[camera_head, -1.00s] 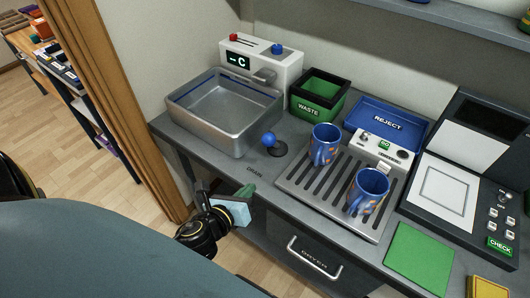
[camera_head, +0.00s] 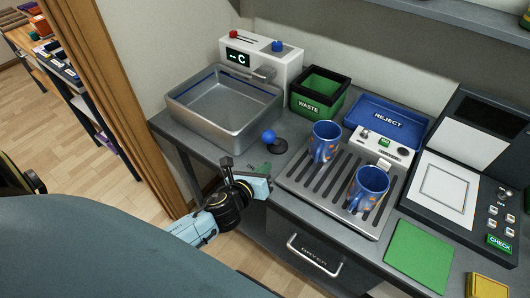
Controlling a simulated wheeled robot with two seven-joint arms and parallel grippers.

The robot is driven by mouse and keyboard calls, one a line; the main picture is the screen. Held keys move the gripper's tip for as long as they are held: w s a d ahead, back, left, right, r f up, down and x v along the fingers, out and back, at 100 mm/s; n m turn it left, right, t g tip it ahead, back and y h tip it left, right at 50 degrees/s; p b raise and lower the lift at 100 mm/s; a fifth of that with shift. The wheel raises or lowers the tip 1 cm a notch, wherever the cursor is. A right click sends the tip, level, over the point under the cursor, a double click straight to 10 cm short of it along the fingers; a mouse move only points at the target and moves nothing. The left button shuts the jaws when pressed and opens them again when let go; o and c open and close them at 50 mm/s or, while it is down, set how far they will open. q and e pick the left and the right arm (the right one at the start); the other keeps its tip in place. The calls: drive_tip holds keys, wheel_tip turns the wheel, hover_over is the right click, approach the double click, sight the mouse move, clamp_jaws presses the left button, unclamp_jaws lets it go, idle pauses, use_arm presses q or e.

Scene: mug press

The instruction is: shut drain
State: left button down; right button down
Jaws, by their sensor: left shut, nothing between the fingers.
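The drain lever, a blue ball (camera_head: 268,136) on a dark round base (camera_head: 276,147), stands on the grey counter right of the metal sink basin (camera_head: 230,122). The ball tilts to the left of its base. The DRAIN label in front of it is mostly covered by my left gripper (camera_head: 248,166). That gripper is shut and empty, just in front of the lever and apart from it as far as I can see. My right gripper is not in view.
A faucet unit (camera_head: 262,62) with a red and a blue knob stands behind the basin. A green waste bin (camera_head: 320,91) is behind the lever. Two blue mugs (camera_head: 324,143) (camera_head: 369,187) stand on the slotted rack (camera_head: 306,178), close right of the gripper.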

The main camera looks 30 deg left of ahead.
sight(273, 139)
use_arm(q)
drive_tip(key=shift+x, duration=1)
drive_tip(key=r, duration=0.1)
drive_tip(key=w+a+r+p, duration=0.1)
drive_tip(key=shift+r, duration=0.3)
drive_tip(key=shift+w+a+r+p, duration=0.25)
drive_tip(key=shift+r+p, duration=0.1)
drive_tip(key=shift+p, duration=0.05)
